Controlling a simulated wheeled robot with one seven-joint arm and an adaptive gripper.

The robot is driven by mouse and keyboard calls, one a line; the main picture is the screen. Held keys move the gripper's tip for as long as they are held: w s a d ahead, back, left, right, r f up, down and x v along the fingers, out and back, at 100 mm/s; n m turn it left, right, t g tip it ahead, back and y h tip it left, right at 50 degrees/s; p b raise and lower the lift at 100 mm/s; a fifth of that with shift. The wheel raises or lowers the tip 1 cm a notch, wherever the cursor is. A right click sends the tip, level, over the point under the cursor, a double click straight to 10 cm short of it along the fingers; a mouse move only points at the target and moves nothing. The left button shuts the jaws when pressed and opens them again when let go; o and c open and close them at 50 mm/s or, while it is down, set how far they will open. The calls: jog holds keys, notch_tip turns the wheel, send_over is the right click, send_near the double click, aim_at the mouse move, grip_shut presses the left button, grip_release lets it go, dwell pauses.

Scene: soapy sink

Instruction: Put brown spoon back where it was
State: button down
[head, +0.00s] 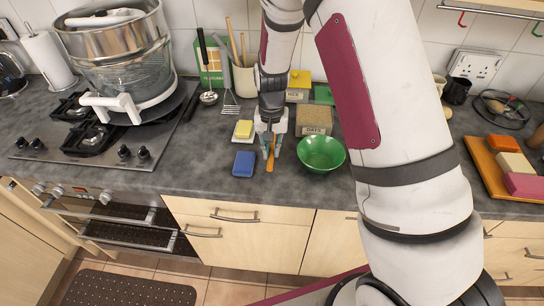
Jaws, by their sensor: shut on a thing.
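My gripper (269,150) points down over the worktop in the middle of the head view. It is shut on the brown spoon (270,162), whose orange-brown length shows between the fingertips and hangs roughly upright. The rest of the spoon is hidden by the fingers. I cannot tell whether its lower end touches the worktop. A green bowl (321,155) stands close to the right of the gripper. A cream utensil crock (244,78) with wooden handles stands behind and to the left.
A blue sponge (244,164) and a yellow block on a white dish (243,130) lie left of the gripper. An oats box (314,120) stands behind the bowl. A hob with a large steel steamer (118,45) fills the left. A tray with coloured blocks (485,168) lies right.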

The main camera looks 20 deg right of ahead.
jog(key=shift+s+f, duration=0.1)
jog(key=shift+f, duration=1.9)
jog(key=c, duration=1.6)
grip_release()
notch_tip(320, 180, up, 12)
jog(key=shift+r+b, duration=0.15)
jog(key=shift+b, duration=0.3)
jog(key=s+r+n+t, duration=0.1)
jog(key=s+r, duration=0.3)
jog(key=r, duration=0.4)
jog(key=s+r+n+t, duration=0.1)
jog(key=s+r, duration=0.4)
jog(key=r, duration=0.2)
jog(key=s+r+t, duration=0.1)
jog(key=s+r, duration=0.1)
jog(key=s, duration=0.3)
jog(key=s+d+r+n+t, duration=0.1)
jog(key=s+r, duration=0.2)
jog(key=s, duration=0.2)
jog(key=s+d+r+n+t, duration=0.1)
jog(key=s+r, duration=0.1)
jog(key=s, duration=0.4)
jog(key=shift+d+r+t, duration=0.2)
jog(key=shift+d+t, duration=0.05)
jog(key=shift+t, duration=0.05)
